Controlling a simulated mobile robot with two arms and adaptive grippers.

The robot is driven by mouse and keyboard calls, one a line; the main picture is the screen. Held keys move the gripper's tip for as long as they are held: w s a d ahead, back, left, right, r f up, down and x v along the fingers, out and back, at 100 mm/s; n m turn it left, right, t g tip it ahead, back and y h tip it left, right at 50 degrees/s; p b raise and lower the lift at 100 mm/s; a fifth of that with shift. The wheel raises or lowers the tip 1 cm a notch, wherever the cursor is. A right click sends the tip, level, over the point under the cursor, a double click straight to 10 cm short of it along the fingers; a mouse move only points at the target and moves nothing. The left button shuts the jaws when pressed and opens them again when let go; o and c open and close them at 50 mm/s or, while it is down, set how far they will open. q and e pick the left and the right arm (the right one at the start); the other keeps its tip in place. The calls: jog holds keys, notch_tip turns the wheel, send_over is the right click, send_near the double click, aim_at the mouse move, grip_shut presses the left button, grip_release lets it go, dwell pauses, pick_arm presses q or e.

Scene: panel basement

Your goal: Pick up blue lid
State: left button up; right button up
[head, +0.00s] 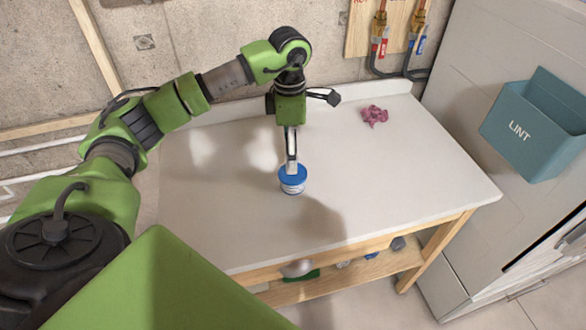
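The blue lid (293,179) sits on a small white jar (292,191) on the white table. The jar stands upright near the middle of the tabletop. My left gripper (291,164) points straight down with its fingertips at the top of the lid. I see the fingers edge-on as one narrow strip, so I cannot tell whether they are open or shut, or whether they grip the lid. My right gripper is not in view.
The white table (400,180) is mostly clear. A crumpled pink cloth (374,115) lies at its back right. A teal LINT bin (535,125) hangs on the white appliance (455,105) at right. A wooden shelf (340,278) under the table holds several items.

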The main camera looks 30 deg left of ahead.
aim_at(298, 179)
pick_arm(q)
jog(key=f+p, duration=0.1)
jog(key=f, duration=0.2)
jog(key=d+f+p, duration=0.1)
jog(key=f, duration=0.1)
jog(key=shift+f+p, duration=0.25)
jog(key=shift+p, duration=0.1)
jog(key=shift+a+f, duration=0.1)
jog(key=shift+f, duration=0.2)
jog(key=c, duration=0.9)
